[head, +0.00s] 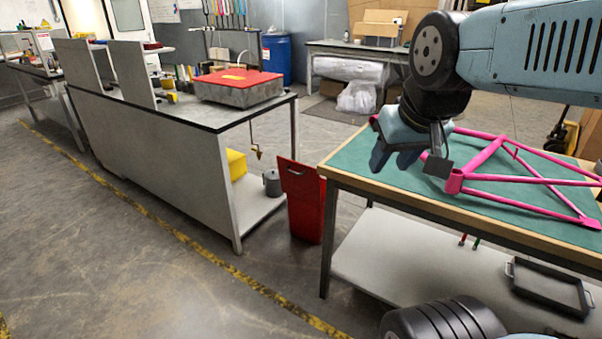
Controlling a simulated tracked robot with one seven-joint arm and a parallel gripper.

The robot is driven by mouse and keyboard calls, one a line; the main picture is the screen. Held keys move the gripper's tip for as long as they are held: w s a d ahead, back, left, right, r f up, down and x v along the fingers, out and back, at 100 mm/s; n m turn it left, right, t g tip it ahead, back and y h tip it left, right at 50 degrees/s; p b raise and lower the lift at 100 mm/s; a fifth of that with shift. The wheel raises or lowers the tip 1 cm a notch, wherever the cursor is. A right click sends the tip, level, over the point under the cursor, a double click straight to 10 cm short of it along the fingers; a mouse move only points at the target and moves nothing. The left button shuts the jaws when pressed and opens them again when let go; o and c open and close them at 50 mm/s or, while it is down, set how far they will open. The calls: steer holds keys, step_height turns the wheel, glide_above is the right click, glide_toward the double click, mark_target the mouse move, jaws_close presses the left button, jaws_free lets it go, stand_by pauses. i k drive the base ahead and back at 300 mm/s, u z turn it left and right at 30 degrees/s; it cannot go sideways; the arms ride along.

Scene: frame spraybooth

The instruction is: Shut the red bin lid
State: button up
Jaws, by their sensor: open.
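A red bin (306,219) stands on the floor between the two workbenches. A wider red panel (302,187) with a dark handle-like mark covers its upper part and looks like its lid. I cannot tell whether it stands raised or hangs down, and the bin's mouth is not visible. Nothing shows between the fingers.
A magenta bicycle frame (487,178) lies on the green-topped bench (367,165) beside my gripper. A grey box with a red top (238,84) sits on the left bench (150,130). A black tray (550,288) lies on the lower shelf. Floor left of the bin is clear.

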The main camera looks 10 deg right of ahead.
mark_target(298, 179)
steer(key=u, duration=0.15)
steer(key=k, duration=0.65)
steer(key=z, duration=0.15)
steer(key=i, duration=1.65)
steer(key=u, duration=0.15)
